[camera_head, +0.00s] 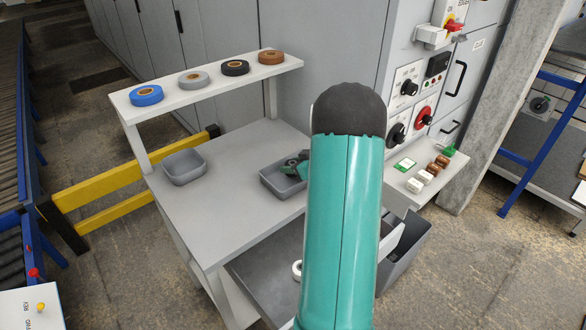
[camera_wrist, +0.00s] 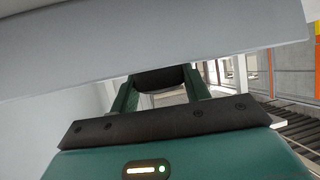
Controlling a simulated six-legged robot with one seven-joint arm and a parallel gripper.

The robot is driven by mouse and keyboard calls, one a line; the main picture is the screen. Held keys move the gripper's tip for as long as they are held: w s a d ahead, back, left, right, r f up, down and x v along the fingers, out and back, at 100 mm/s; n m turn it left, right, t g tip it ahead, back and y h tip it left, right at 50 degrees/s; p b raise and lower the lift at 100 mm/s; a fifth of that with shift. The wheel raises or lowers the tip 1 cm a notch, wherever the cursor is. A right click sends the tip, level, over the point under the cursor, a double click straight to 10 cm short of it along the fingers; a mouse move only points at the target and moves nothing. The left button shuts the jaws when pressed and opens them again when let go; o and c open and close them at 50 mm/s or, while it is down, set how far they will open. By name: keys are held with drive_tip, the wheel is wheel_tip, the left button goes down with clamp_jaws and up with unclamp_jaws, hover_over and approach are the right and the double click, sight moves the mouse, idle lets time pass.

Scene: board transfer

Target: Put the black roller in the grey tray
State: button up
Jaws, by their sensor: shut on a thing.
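My gripper (camera_wrist: 161,88) is shut on the black roller (camera_wrist: 160,77), whose dark rounded side shows between the two green fingers in the wrist view. A pale grey surface hides its upper part there. In the head view my gripper (camera_head: 297,163) is at the darker grey rectangular tray (camera_head: 272,186) near the table's middle; my arm covers this tray's right part. I cannot tell whether the roller is inside it or above it. A lighter grey open tray (camera_head: 184,168) with rounded corners stands empty at the table's left.
A raised shelf (camera_head: 207,84) along the back of the table (camera_head: 225,215) carries blue, grey, black and brown tape rolls. A cabinet with knobs (camera_head: 408,88) and a side ledge with small blocks (camera_head: 430,182) stand right. The table's front left is clear.

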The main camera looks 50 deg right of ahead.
drive_tip(key=shift+f, duration=0.65)
drive_tip(key=shift+f, duration=0.1)
drive_tip(key=o, duration=1)
drive_tip(key=shift+f, duration=0.1)
drive_tip(key=shift+o, duration=0.2)
